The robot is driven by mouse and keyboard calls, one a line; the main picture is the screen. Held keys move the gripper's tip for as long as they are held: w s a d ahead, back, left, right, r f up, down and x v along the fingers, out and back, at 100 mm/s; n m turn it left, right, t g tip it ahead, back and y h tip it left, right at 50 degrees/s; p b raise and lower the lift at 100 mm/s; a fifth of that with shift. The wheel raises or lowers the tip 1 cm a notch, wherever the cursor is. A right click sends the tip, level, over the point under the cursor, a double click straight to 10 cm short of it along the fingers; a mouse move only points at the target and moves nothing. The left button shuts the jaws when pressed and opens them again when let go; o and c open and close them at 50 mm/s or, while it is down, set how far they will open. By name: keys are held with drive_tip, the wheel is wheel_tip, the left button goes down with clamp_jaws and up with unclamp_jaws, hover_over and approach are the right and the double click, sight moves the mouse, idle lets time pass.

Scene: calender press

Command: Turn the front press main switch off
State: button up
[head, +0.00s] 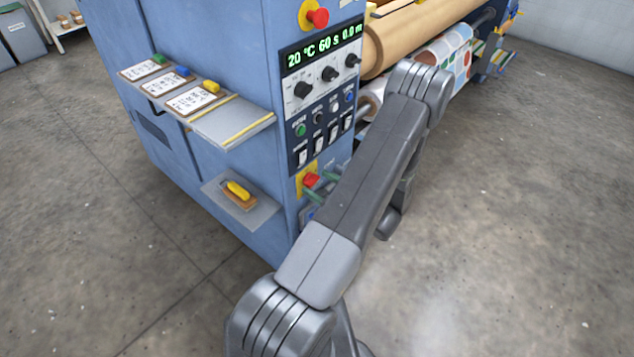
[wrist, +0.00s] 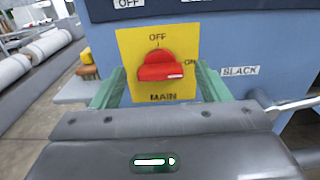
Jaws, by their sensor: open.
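The main switch is a red rotary knob (wrist: 160,68) on a yellow plate (wrist: 130,45) marked OFF at the top, ON at the right and MAIN below. Its grip lies roughly level, with the white mark at its right end, on the ON side. In the head view the red knob (head: 311,180) sits low on the press front. My gripper (wrist: 160,76) is open, with one green finger to each side of the knob and visible gaps between. In the head view my arm partly hides the gripper (head: 322,188).
Above the switch is a control panel (head: 318,100) with dials, buttons and rockers, and a red emergency button (head: 317,18). A shelf with cards (head: 235,122) and a lower shelf with a yellow-handled brush (head: 238,190) jut out left. The floor in front is clear.

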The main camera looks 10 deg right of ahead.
drive_tip(key=shift+w+a, duration=0.45)
drive_tip(key=shift+w, duration=0.1)
drive_tip(key=c, duration=1)
